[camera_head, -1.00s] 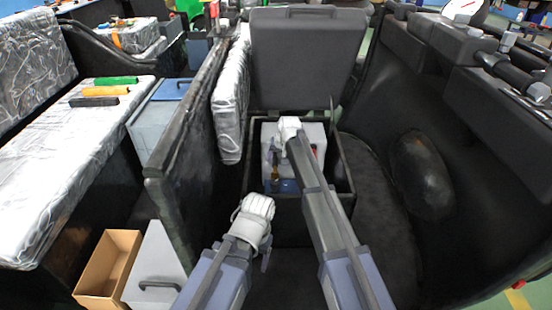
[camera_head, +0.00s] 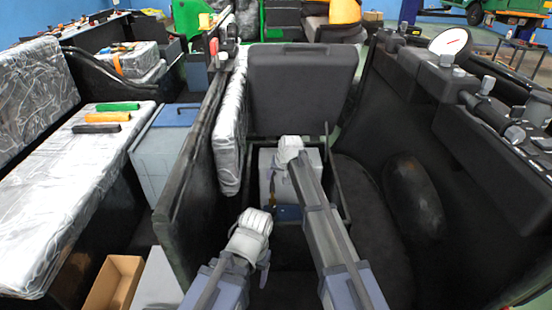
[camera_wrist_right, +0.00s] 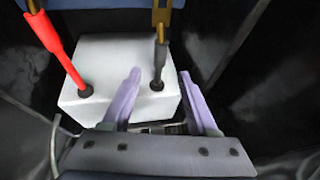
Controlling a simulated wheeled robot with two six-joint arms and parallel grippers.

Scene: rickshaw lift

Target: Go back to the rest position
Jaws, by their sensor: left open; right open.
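My right gripper (camera_head: 288,150) is the upper one in the head view, over an open dark compartment (camera_head: 340,190) with a white box (camera_head: 312,160) inside. In the right wrist view my right gripper (camera_wrist_right: 160,75) is open, with two pale purple fingers over the near part of the white box (camera_wrist_right: 110,55). A red lead (camera_wrist_right: 62,55) and a dark lead (camera_wrist_right: 160,65) meet the top of the box. My left gripper (camera_head: 252,225) is lower, in front of the compartment; its fingertips are hard to make out.
A raised dark lid (camera_head: 303,90) stands behind the compartment. A black panel (camera_head: 190,170) and a silver-wrapped cushion (camera_head: 229,130) border it on the left. A dark console with a gauge (camera_head: 450,40) is at the right.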

